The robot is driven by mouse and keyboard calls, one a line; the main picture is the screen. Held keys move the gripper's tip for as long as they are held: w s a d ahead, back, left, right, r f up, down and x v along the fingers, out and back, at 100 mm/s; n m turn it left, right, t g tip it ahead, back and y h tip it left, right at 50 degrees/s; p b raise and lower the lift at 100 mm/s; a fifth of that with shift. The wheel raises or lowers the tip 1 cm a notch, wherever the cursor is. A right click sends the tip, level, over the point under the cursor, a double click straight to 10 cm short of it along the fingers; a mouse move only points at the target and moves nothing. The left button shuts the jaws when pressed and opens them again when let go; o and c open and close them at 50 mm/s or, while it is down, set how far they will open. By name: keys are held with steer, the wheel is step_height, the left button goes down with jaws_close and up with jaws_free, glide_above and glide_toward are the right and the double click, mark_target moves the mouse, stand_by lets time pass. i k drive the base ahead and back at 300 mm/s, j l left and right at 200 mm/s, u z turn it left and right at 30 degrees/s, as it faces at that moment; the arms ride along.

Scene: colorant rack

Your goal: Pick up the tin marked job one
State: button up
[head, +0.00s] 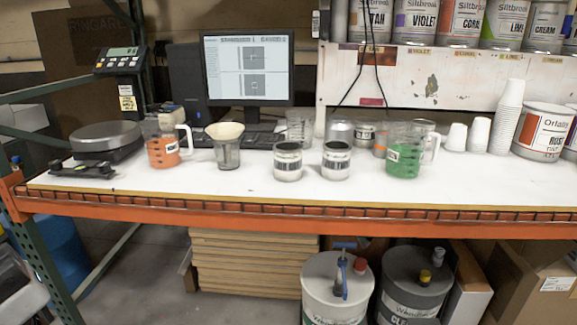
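Two small tins with white and dark labels stand upright side by side at the middle of the white bench, with a narrow gap between them: a left tin (288,161) and a right tin (336,160). Their markings are too small to read, so I cannot tell which is job one. A further tin (363,133) stands behind and to the right, partly hidden. My gripper is not in view.
A jug with orange colorant (163,151) and a cup with a filter (227,146) stand left of the tins; a jug with green colorant (404,158) stands right. The bench (240,192) is clear in front. A monitor (250,67) and shelf (440,78) are behind.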

mark_target(287, 154)
steer(key=i+j+u, duration=0.1)
steer(key=i+u, duration=0.15)
steer(key=i, duration=0.25)
steer(key=i+u, duration=0.3)
steer(key=i, duration=0.15)
